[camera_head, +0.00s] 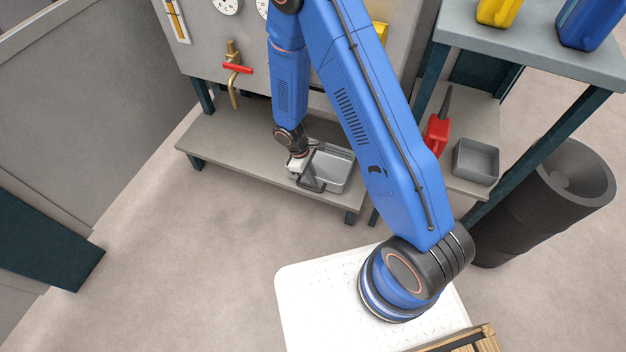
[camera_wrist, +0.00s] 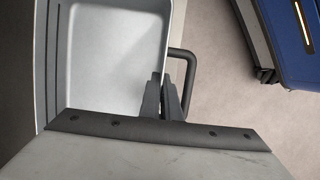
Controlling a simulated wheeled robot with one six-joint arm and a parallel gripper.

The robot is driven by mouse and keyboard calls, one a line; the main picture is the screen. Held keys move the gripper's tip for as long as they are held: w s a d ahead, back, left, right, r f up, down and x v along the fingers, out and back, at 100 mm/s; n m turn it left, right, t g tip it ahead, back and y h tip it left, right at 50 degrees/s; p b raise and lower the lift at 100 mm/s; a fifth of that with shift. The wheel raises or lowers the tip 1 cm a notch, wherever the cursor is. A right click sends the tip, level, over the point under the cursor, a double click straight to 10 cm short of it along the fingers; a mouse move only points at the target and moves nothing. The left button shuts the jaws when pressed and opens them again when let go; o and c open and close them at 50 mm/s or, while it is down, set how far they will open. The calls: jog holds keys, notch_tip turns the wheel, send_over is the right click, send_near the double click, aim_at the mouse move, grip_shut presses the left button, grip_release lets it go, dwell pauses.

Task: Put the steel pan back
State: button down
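The steel pan (camera_head: 332,168) is a shallow, open, rectangular grey tray with a dark loop handle at its near end. It is on or just above the low grey shelf (camera_head: 235,150) under the big grey housing; I cannot tell whether it touches. My gripper (camera_head: 307,178) is at the pan's handle end. In the wrist view the pan (camera_wrist: 110,60) fills the upper left and looks empty. The fingers of my gripper (camera_wrist: 163,80) are close together at the pan's right rim, beside the handle, and seem to pinch the rim. The gripper's body hides the pan's lower part.
A brass tap with a red lever (camera_head: 236,68) sticks out above the shelf's left part. To the right, a side shelf holds a red oil can (camera_head: 436,133) and a grey bin (camera_head: 476,162). A dark drum (camera_head: 560,195) stands at the right. Floor in front is open.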

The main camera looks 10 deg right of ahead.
jog(key=shift+f, duration=0.45)
jog(key=c, duration=2)
grip_release()
jog(key=shift+f, duration=0.15)
jog(key=v, duration=1.2)
jog(key=shift+s+r, duration=0.1)
jog(key=shift+r, duration=0.1)
